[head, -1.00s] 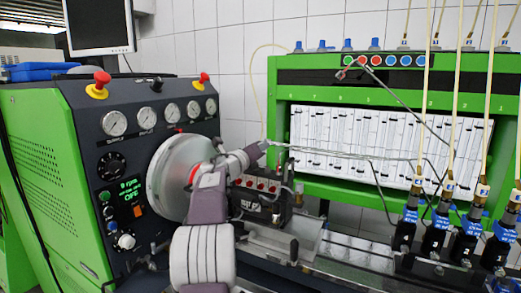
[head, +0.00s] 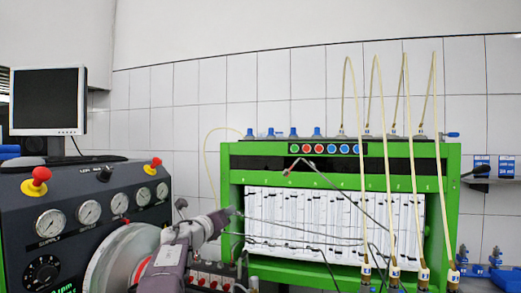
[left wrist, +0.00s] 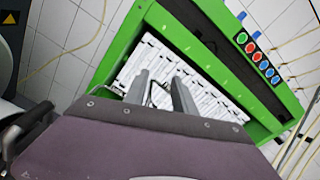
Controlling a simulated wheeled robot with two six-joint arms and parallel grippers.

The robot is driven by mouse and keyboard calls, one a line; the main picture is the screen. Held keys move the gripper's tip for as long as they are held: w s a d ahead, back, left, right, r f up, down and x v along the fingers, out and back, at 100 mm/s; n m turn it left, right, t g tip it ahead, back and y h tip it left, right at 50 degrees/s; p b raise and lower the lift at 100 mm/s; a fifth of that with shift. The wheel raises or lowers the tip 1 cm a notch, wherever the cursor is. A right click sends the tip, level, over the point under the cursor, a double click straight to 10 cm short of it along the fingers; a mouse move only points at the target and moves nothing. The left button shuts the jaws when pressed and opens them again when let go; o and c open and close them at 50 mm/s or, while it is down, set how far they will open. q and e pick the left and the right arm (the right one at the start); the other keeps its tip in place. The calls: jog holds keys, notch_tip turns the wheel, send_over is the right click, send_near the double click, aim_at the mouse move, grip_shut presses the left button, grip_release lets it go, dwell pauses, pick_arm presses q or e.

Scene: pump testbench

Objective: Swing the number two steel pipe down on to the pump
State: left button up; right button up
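Several thin steel pipes cross in front of the white gauge panel in the head view. One pipe (head: 335,188) slants from a raised end at upper left down to the right. Other pipes (head: 300,226) run nearly level, with left ends near my left gripper; I cannot tell which is number two. My left gripper (head: 230,213) is at the panel's left edge. In the left wrist view its two fingers (left wrist: 160,80) stand apart, with a thin dark line between them that does not look gripped. Only the top of the pump (head: 208,281) shows. My right gripper is not in view.
The green bench frame (head: 232,190) surrounds the panel (head: 290,210), with coloured buttons (head: 320,148) above. Pale hoses (head: 388,150) hang in front at right. The control cabinet (head: 85,215) with gauges and a round metal disc (head: 120,262) stands at left.

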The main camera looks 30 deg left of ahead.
pick_arm(q)
jog(key=w+d+r+m+p, duration=0.3)
jog(key=d+r+p, duration=0.9)
jog(key=r, duration=0.4)
jog(key=shift+r+m+p, duration=0.35)
jog(key=shift+m+p, duration=0.05)
jog(key=shift+p, duration=0.1)
jog(key=b+v, duration=0.2)
jog(key=v, duration=0.8)
jog(key=shift+s, duration=0.15)
